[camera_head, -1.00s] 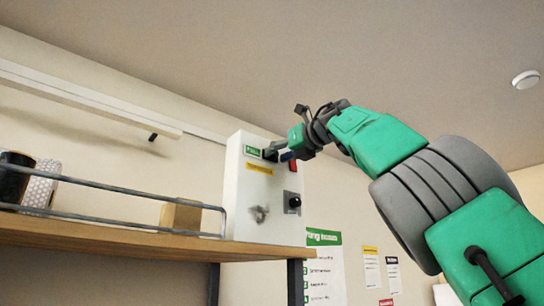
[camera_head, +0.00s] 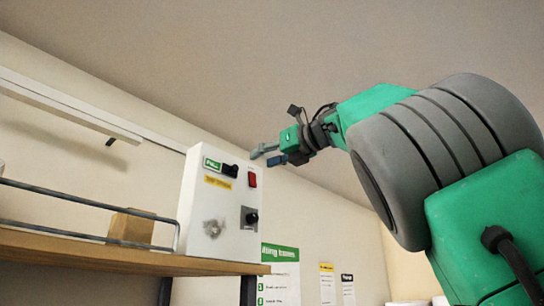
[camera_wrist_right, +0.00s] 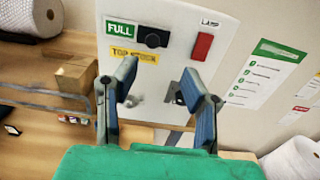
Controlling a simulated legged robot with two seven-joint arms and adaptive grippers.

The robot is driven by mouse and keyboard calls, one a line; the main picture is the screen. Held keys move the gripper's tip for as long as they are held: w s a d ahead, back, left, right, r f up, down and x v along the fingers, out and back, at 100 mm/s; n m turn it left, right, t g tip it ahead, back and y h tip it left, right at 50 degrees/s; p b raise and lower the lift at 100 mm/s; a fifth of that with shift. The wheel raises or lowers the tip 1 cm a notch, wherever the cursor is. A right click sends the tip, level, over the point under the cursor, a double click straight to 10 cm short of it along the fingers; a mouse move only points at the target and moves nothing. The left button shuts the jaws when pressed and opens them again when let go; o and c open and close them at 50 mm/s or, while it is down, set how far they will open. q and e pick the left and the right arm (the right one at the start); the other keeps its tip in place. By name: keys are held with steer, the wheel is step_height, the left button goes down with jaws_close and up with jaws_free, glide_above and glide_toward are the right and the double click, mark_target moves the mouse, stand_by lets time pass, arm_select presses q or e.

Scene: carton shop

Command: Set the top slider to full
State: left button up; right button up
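The white control box (camera_head: 205,215) stands at the right end of the shelf. Its top slider has a black knob (camera_head: 230,170) right beside the green FULL label (camera_head: 211,164); in the right wrist view the knob (camera_wrist_right: 153,38) sits just right of the FULL label (camera_wrist_right: 121,30), above the yellow top-slider label (camera_wrist_right: 134,56). My right gripper (camera_head: 266,156) is up and to the right of the box, apart from it. In the wrist view its fingers (camera_wrist_right: 163,88) are spread with nothing between them. My left gripper is not in view.
The box also carries a red switch (camera_head: 253,177) and a lower black knob (camera_head: 251,217). A metal rail (camera_head: 90,186) and a cardboard box (camera_head: 131,226) are on the wooden shelf (camera_head: 100,256). Posters (camera_head: 281,275) hang on the wall at right. Air around the gripper is clear.

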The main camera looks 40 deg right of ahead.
steer(key=shift+s+d+f, duration=0.1)
steer(key=shift+s+d, duration=0.05)
steer(key=shift+s, duration=0.45)
steer(key=shift+s+d, duration=0.1)
steer(key=shift+s, duration=0.45)
steer(key=shift+a, duration=0.1)
